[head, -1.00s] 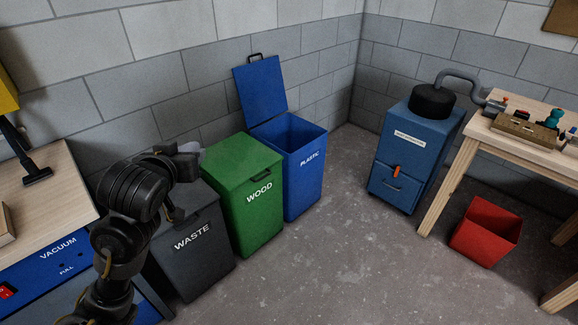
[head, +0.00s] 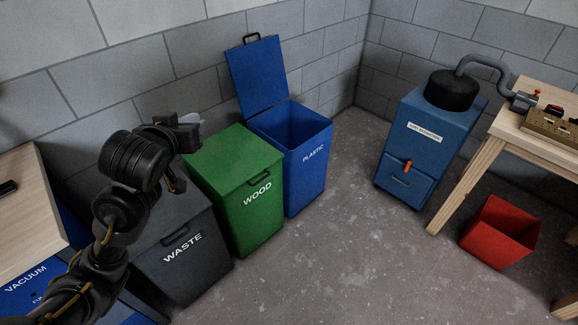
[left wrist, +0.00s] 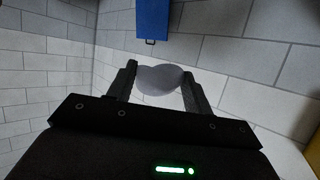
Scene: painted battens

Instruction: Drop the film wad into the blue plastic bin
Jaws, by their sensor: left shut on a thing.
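The blue plastic bin (head: 305,178) stands at the back, right of the green bin, with its lid (head: 258,76) raised against the wall and its top open. My left gripper (head: 193,124) is in front of the wall, above the grey and green bins and left of the blue bin. In the left wrist view, it (left wrist: 160,84) is shut on the pale, translucent film wad (left wrist: 160,79). In the head view only a small pale edge of the wad (head: 189,118) shows behind the gripper. My right gripper is not in view.
The green wood bin (head: 250,207) and grey waste bin (head: 180,262) have closed lids. A blue cabinet (head: 405,165), a red box (head: 500,232) and a wooden bench (head: 505,123) stand at the right. The floor between is clear.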

